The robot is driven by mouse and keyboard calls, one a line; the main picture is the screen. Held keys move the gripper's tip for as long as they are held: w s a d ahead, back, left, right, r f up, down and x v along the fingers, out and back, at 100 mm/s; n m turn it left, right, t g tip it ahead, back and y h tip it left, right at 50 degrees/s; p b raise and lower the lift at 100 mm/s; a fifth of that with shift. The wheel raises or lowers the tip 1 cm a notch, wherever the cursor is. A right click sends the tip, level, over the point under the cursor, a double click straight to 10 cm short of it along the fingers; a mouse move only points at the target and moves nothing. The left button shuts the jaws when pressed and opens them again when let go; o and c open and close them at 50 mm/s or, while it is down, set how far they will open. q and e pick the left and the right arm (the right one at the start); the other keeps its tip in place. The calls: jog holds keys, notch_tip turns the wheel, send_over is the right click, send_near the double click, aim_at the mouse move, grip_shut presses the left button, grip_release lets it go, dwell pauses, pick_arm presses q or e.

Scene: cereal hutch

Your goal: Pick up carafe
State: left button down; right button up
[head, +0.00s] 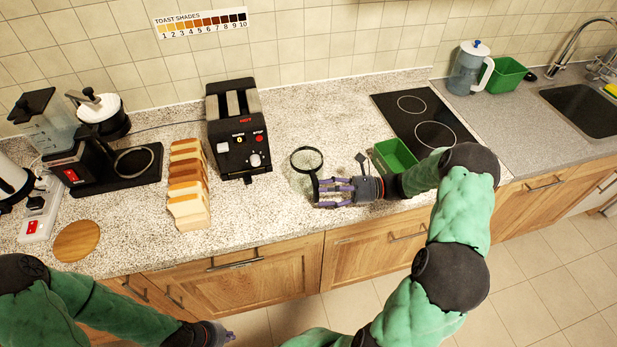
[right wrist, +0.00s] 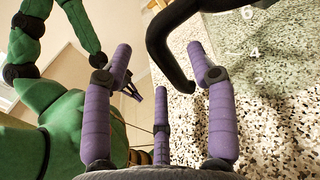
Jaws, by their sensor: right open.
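The carafe (head: 301,181) is a clear glass vessel with a black rim and black handle, standing upright on the speckled counter right of the toaster. In the right wrist view its glass (right wrist: 247,50) shows white level marks, and its black handle (right wrist: 168,50) shows between my fingers. My right gripper (head: 320,191) is open, with purple fingers at the handle on the carafe's front right side. In the right wrist view the right gripper (right wrist: 160,70) has its fingers spread on both sides of the handle; contact cannot be told. My left gripper (head: 226,337) is low in front of the counter, its fingers mostly cut off.
A black toaster (head: 237,128) and a row of bread slices (head: 187,195) stand to the left. A coffee maker (head: 118,167) is further left. A green box (head: 394,157) sits close behind my right wrist, by the cooktop (head: 425,119). A pitcher (head: 466,70) stands at back right.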

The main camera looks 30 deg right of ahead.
aim_at(316, 192)
jog(key=x, duration=0.3)
jog(key=shift+a, duration=0.1)
grip_shut()
jog(key=shift+r, duration=0.1)
